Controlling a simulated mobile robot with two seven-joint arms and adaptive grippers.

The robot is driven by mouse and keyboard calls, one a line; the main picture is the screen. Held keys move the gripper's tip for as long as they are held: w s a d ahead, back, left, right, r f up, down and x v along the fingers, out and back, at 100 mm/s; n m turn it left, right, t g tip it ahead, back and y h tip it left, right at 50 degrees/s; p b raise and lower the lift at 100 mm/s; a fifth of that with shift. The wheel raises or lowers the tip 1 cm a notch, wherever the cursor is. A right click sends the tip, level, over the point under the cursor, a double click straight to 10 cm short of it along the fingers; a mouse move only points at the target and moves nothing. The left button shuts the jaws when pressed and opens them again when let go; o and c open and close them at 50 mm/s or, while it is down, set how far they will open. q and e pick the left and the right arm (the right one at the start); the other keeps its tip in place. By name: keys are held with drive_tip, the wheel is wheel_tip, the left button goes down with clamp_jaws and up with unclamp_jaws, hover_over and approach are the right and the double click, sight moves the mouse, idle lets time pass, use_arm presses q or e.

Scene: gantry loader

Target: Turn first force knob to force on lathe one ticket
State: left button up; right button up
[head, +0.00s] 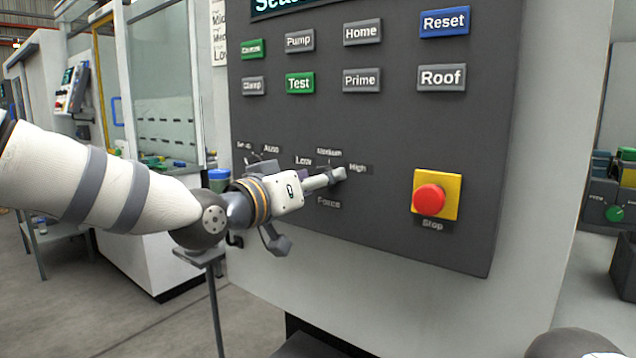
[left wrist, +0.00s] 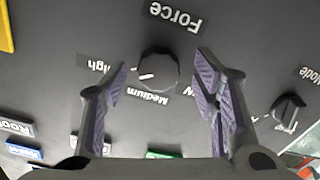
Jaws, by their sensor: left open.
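The Force knob (left wrist: 158,70) is a round dark dial on the grey panel, in the left wrist view. Its white mark points left and slightly down in that view, between the High and Medium labels. My left gripper (left wrist: 162,62) is open, with one finger on each side of the knob; contact is not visible. In the head view my left gripper (head: 335,177) is at the panel by the High label and hides the knob. A white ticket (head: 219,35) beside the panel is partly cut off; its lines seem to read Mid, Mid, Low. My right gripper is out of view.
The Mode knob (left wrist: 288,108) is right of the gripper in the left wrist view. A red Stop button (head: 429,200) on a yellow plate is right of the gripper. Rows of buttons, including Test (head: 299,83) and Reset (head: 445,22), are above it.

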use_arm(q)
drive_tip(key=shift+w+d+r, duration=0.1)
drive_tip(key=shift+w+d, duration=0.05)
drive_tip(key=shift+d, duration=0.05)
drive_tip(key=c, duration=1.2)
drive_tip(key=shift+o, duration=0.2)
drive_tip(key=shift+n, duration=0.4)
drive_tip(key=shift+f+n+b, duration=0.2)
drive_tip(key=shift+n+b, duration=0.7)
drive_tip(key=shift+n, duration=10.6)
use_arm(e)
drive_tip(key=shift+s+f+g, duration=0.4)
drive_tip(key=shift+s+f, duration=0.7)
